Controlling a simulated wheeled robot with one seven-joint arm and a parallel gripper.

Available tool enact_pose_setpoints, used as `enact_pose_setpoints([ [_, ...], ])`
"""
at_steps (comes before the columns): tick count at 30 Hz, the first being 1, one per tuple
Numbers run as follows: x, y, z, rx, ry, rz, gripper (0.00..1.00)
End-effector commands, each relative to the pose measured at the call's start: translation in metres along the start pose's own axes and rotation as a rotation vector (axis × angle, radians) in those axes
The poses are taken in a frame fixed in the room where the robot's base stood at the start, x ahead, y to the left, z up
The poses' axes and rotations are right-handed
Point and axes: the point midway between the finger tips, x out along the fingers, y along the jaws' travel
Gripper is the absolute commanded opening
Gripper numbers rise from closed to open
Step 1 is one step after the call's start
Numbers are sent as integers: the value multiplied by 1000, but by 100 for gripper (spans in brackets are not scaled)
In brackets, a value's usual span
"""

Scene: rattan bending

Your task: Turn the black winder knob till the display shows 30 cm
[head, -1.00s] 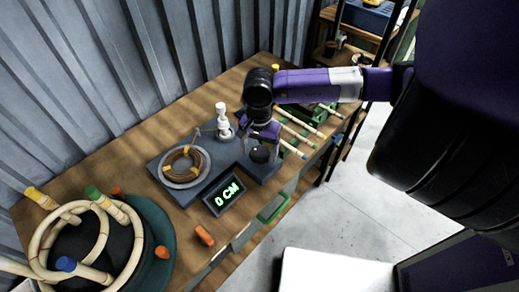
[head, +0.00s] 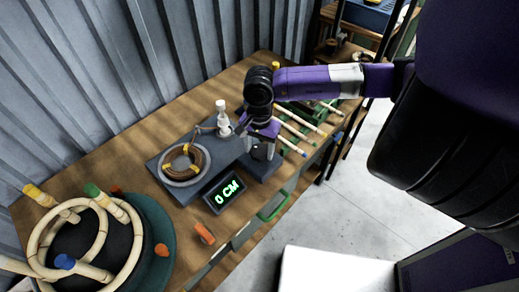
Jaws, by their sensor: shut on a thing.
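The black winder knob (head: 260,152) sits at the right end of a dark grey winder base on the bench. My gripper (head: 262,148) points down over it with its fingers around the knob, shut on it. The fingers and arm hide part of the knob. The display (head: 225,192) in front of the base reads 0 CM in green. A brown coil (head: 199,160) lies on the round plate (head: 178,174) at the base's left. A white post (head: 222,118) stands behind, between coil and knob.
Pale rods with coloured ends (head: 294,146) lie in a green rack just right of my gripper. An orange piece (head: 205,234) lies in front of the display. A bent-rattan hoop on a round form (head: 150,215) fills the left front. A corrugated wall stands behind the bench.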

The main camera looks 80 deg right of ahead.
Motion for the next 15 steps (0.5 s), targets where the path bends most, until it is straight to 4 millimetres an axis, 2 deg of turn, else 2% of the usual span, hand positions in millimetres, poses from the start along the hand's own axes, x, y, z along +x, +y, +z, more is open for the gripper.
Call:
enact_pose_setpoints([
  [15, 5, -2, -1, 409, 4, 1, 17],
])
